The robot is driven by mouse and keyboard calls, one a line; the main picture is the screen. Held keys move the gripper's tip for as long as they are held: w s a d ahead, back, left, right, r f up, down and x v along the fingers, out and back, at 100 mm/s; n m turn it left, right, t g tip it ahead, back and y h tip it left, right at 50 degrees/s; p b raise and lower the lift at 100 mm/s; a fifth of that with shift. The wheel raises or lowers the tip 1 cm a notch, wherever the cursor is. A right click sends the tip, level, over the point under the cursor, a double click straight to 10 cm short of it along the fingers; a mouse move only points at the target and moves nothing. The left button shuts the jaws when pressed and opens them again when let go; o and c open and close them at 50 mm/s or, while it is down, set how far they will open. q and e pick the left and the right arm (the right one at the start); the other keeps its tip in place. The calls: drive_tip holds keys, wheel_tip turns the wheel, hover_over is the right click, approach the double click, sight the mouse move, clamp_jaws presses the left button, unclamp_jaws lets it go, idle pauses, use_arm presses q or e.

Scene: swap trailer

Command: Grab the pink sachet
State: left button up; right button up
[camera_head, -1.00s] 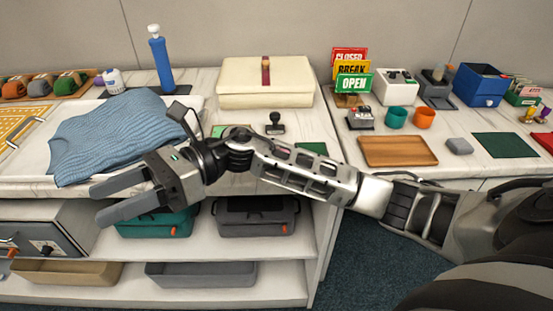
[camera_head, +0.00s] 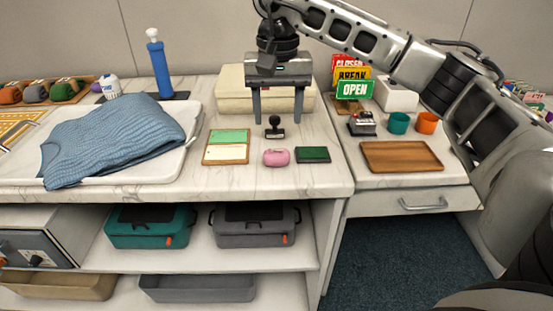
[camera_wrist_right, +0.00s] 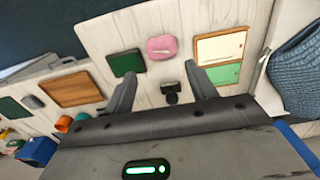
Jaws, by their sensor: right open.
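The pink sachet (camera_head: 276,157) lies flat on the marble counter, between the green-and-cream board and the dark green pad. It also shows in the right wrist view (camera_wrist_right: 161,47), beyond the fingertips. My right gripper (camera_head: 279,121) is open and empty, fingers pointing down, above the counter behind the sachet. In the right wrist view its fingers (camera_wrist_right: 163,80) stand apart with the black stamp (camera_wrist_right: 171,93) showing between them. The stamp (camera_head: 274,127) stands upright on the counter. My left gripper is not in view.
The green-and-cream board (camera_head: 227,147) lies left of the sachet, and the dark green pad (camera_head: 312,155) lies close on its right. A cream box (camera_head: 235,92) stands behind. A blue cloth (camera_head: 120,140) lies on a tray at left. The counter in front of the sachet is clear.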

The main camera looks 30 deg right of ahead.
sight(277, 152)
wheel_tip(277, 152, down, 10)
drive_tip(key=shift+r, duration=0.25)
idle(0.3)
drive_tip(key=c, duration=0.6)
